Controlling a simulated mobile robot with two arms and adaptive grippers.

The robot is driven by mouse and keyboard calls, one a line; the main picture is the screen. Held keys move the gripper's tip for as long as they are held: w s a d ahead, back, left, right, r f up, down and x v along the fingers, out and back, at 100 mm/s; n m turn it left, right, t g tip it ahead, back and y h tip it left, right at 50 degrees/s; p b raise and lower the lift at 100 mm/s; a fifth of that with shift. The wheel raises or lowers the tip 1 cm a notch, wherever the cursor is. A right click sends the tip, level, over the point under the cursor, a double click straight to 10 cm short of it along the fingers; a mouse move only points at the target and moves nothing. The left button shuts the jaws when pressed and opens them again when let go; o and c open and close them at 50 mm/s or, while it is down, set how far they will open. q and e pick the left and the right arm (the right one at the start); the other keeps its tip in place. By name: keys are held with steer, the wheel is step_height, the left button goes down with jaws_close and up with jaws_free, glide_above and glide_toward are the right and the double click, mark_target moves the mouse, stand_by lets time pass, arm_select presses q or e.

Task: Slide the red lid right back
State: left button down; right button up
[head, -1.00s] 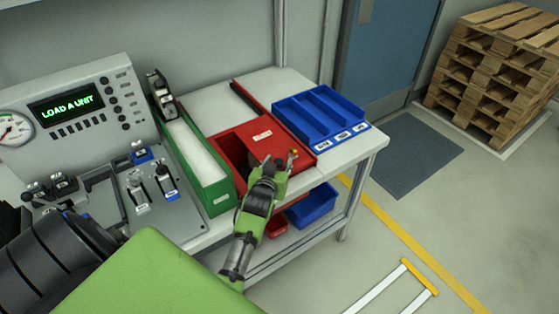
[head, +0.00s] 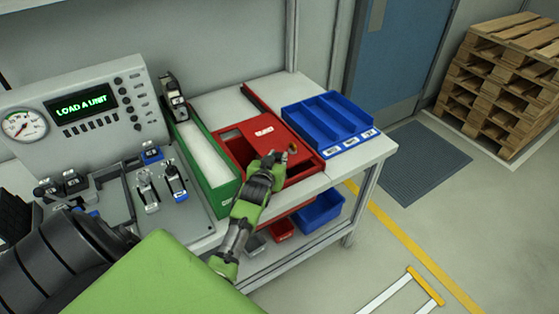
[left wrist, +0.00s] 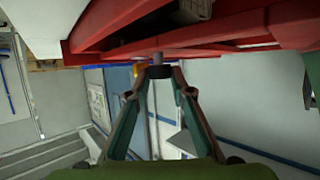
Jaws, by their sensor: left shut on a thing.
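The red lid (head: 265,131), with a white label, lies on the red box (head: 315,173) between the green box and the blue tray. An opening into the box shows at the lid's left, and part of the box's front shows uncovered. My left gripper (head: 277,160) is at the lid's front edge. In the left wrist view, the gripper (left wrist: 160,75) is shut on a small dark knob (left wrist: 160,71) on a thin stem below red surfaces. The fingers partly hide the knob. My right gripper is not in view.
The green box (head: 205,165) stands close on the left, and the blue tray (head: 330,118) close on the right. A control panel (head: 90,110) and levers are further left. A blue bin (head: 318,210) sits on the shelf below.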

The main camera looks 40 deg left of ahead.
arm_select(q)
steer(key=shift+d+f, duration=0.15)
steer(key=shift+d, duration=0.05)
steer(key=c, duration=1.8)
jaws_free()
steer(key=shift+w, duration=0.15)
steer(key=v, duration=1.2)
steer(key=shift+a, duration=0.1)
